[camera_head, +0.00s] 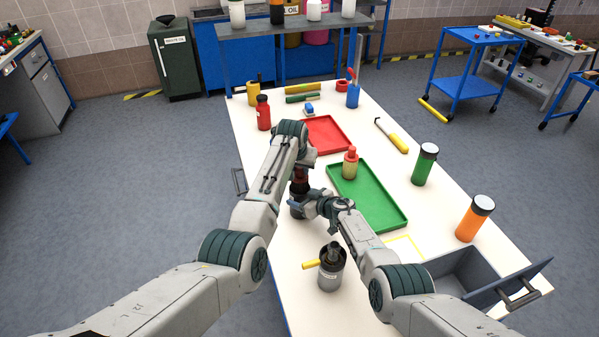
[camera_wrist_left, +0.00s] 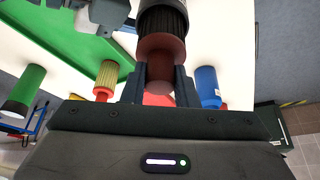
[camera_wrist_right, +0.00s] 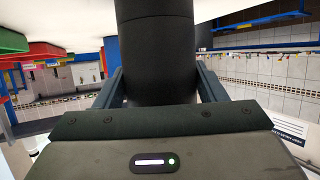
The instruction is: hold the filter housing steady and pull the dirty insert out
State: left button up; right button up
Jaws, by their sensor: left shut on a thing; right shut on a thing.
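The dark filter housing (camera_head: 296,209) stands upright near the table's left edge. My right gripper (camera_head: 308,205) is shut around its side; in the right wrist view the black housing wall (camera_wrist_right: 155,50) fills the space between the fingers. The dirty insert (camera_head: 299,187) has a dark red cap above the housing. My left gripper (camera_head: 301,172) is shut on that cap. In the left wrist view the insert (camera_wrist_left: 162,50) shows its cap between the fingers and a band of dark pleats beside the housing. Its lower end is hidden.
A green tray (camera_head: 385,208) to the right holds a clean yellow insert with red cap (camera_head: 350,163). An empty red tray (camera_head: 328,136) lies behind. A grey pot (camera_head: 330,268) stands in front. Green (camera_head: 424,166) and orange (camera_head: 475,219) bottles stand right, near an open drawer (camera_head: 462,270).

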pick_arm(q)
jog(key=shift+r, duration=3.7)
pick_arm(e)
jog(key=o, duration=1.2)
jog(key=shift+s+d, duration=0.1)
jog(key=shift+s, duration=0.05)
